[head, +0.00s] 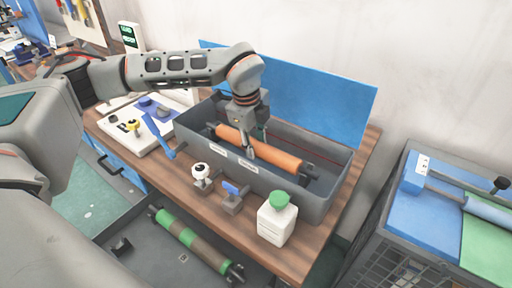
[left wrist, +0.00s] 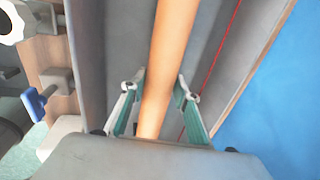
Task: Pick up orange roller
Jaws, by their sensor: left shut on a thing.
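The orange roller (head: 275,153) lies lengthwise inside the long grey box (head: 322,203) on the wooden table, with dark ends showing. My left gripper (head: 256,146) reaches down into the box from above, at the middle of the roller. In the left wrist view the roller (left wrist: 166,60) runs between the two fingers of the left gripper (left wrist: 155,92), which are closed on its sides. Whether the roller is clear of the box floor I cannot tell. My right gripper is not in view.
A white bottle with a green cap (head: 277,220) and small clamps (head: 233,196) stand in front of the box. A blue panel (head: 310,90) rises behind it. A green-striped roller (head: 192,243) lies lower, in front. A grey cart (head: 410,210) stands at the right.

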